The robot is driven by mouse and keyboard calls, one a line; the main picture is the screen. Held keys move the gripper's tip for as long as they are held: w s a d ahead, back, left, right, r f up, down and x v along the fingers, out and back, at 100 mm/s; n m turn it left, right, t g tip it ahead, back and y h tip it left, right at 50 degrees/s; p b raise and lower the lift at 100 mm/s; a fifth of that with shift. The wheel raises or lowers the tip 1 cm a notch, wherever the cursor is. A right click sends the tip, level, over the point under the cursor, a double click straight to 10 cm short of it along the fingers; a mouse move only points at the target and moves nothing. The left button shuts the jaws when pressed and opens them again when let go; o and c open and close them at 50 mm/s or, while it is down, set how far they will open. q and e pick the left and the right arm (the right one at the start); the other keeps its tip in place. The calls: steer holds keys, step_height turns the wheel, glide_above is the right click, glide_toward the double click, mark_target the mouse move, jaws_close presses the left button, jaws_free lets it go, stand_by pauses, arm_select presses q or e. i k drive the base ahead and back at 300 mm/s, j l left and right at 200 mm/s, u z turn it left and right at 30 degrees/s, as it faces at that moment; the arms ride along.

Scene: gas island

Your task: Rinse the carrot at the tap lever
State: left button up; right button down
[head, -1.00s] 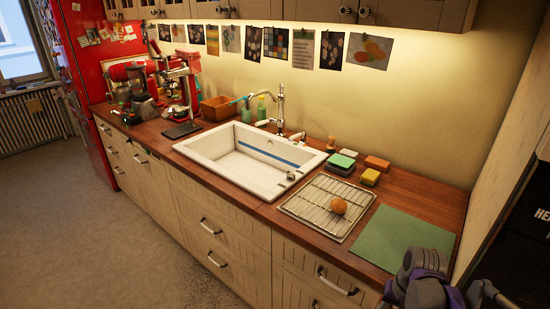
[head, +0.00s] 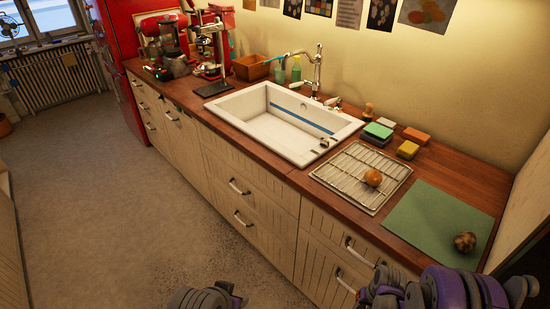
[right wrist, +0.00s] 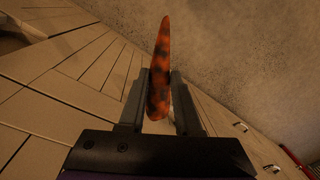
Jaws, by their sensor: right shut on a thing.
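The carrot (right wrist: 160,75), orange with dark dirty patches, stands out between the two fingers of my right gripper (right wrist: 158,92), which is shut on it. The right wrist view shows it above the floor and beside wooden cabinet fronts. In the head view my right arm is at the lower right, with its fingertips and the carrot out of sight.
A wire rack (head: 345,178) with an orange-brown round item (head: 373,177) lies right of the sink. A green mat (head: 425,215) holds a dark-spotted round item (head: 465,242). Sponges (head: 407,150) sit behind the rack. The floor (head: 120,210) before the cabinets is open.

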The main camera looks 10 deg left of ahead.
mark_target(298, 84)
steer(key=i+j, duration=0.2)
steer(key=j, duration=0.25)
steer(key=i+j, duration=0.2)
steer(key=j, duration=0.25)
steer(key=i+j+u, duration=0.1)
steer(key=j, duration=0.35)
steer(key=i+j, duration=0.3)
steer(key=j, duration=0.15)
steer(key=i+j, duration=0.25)
steer(key=j, duration=0.15)
steer(key=i+j+u, duration=0.1)
steer(key=j, duration=0.35)
steer(key=i, duration=0.1)
